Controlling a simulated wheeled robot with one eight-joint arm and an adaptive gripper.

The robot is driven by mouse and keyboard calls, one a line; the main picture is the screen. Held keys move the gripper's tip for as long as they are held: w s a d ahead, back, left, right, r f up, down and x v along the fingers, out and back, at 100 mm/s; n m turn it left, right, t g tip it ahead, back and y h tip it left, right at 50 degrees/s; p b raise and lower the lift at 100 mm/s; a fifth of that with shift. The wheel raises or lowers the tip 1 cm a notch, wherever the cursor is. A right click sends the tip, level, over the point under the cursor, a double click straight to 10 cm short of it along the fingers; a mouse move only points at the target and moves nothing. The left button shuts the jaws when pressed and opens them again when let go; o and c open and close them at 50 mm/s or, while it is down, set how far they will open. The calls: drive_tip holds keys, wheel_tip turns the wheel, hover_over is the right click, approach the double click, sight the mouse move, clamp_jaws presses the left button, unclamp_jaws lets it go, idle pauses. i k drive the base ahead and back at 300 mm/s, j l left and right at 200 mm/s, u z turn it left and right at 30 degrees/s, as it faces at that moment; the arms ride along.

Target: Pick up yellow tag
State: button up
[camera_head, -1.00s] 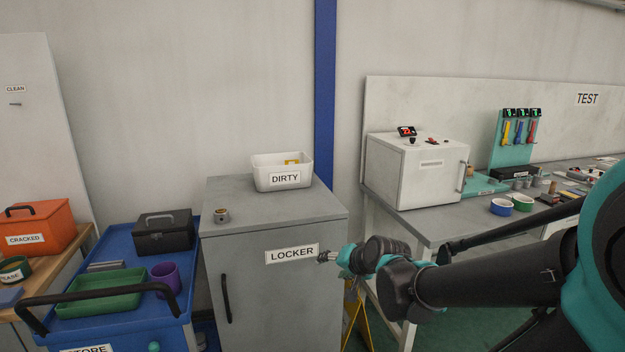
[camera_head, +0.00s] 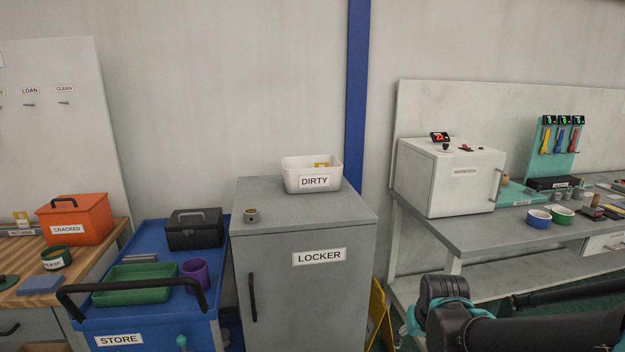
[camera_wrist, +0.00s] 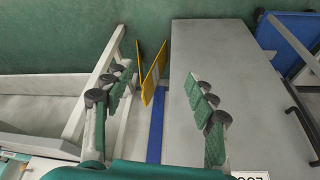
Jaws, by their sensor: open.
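A small yellow piece (camera_head: 322,164) shows inside the white DIRTY bin (camera_head: 297,181) on top of the grey locker. Another yellow piece (camera_head: 21,217) stands on the wooden bench at the far left. Both are too small to tell which is the yellow tag. My gripper (camera_wrist: 163,88) is open and empty in the wrist view, its two green-padded fingers wide apart. In the head view my arm is at the lower right, and the fingers cannot be made out.
The grey locker (camera_head: 330,215) stands between the blue STORE cart (camera_head: 150,322) and the test bench (camera_head: 480,240).

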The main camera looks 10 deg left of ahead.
sight(21, 223)
drive_tip(key=u, duration=2.05)
drive_tip(key=z, duration=0.7)
drive_tip(key=j+z, duration=0.9)
drive_tip(key=j, duration=0.25)
drive_tip(key=k+j+z, duration=0.2)
drive_tip(key=j+z, duration=0.25)
